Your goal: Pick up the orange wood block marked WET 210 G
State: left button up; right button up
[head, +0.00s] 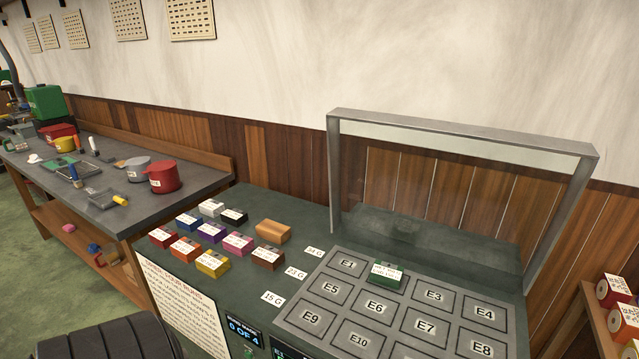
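An orange block (185,248) with a white label on it sits in the front row of small coloured blocks on the dark green bench (262,203). It stands between a red block (162,238) and a yellow block (212,264). The label writing is too small to read, so I cannot tell which block says WET 210 G. Neither gripper is in view.
Purple, magenta, brown, blue, white and black blocks crowd around the orange one. A green block (386,274) sits on the numbered grid (351,291), with a grey-framed clear screen (460,130) behind. A side bench (105,178) holds pots and tools.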

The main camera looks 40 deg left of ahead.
aim_at(186, 250)
jog(key=u, duration=4.1)
